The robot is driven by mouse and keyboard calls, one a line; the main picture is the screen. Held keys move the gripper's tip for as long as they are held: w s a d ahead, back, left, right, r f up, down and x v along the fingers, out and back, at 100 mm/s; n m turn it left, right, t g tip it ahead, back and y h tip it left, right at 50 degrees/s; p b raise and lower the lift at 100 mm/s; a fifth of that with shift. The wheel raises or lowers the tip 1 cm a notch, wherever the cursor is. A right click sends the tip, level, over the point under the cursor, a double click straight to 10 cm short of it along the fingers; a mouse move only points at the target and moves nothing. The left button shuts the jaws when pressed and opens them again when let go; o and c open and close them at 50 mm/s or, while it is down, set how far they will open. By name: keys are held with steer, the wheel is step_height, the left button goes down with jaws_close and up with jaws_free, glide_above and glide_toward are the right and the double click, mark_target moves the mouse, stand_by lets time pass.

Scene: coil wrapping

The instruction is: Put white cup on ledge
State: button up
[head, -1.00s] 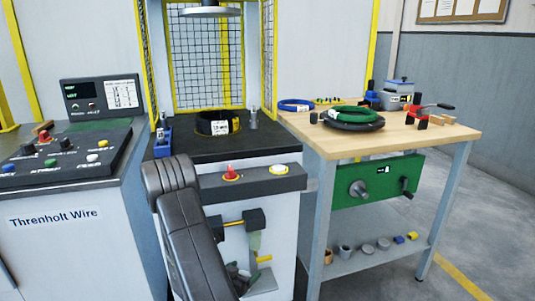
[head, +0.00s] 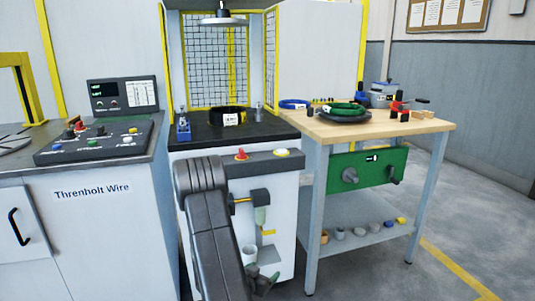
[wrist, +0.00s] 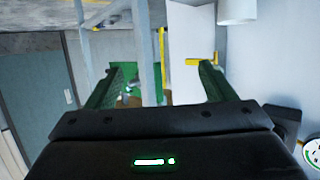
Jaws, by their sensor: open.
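A small whitish cup (head: 249,254) shows low on the front of the middle machine, just right of my arm. A white cylinder, likely this cup (wrist: 237,10), is cut off by the top edge of the wrist view. My gripper (head: 264,282) is low before the machine, close beside the cup and partly hidden by my arm. In the wrist view the fingers of my gripper (wrist: 156,88) are wide apart with nothing between them. The cup lies outside the fingers, beyond the right one. Which surface is the ledge, I cannot tell for sure.
A yellow bracket (head: 267,233) and a dark knob block (head: 258,196) stick out above the cup. The workbench (head: 430,126) stands right, with small cups and blocks on its lower shelf (head: 365,244). The control cabinet (head: 95,235) stands left. Floor is clear at right.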

step_height(320, 180, up, 7)
steer(key=s+d+n+y+p, duration=0.1)
steer(key=d+p, duration=0.1)
steer(key=p, duration=0.7)
steer(key=shift+s+d+r+t+y, duration=0.2)
steer(key=shift+s+t+y, duration=0.1)
steer(key=shift+s, duration=0.1)
steer(key=shift+r, duration=0.1)
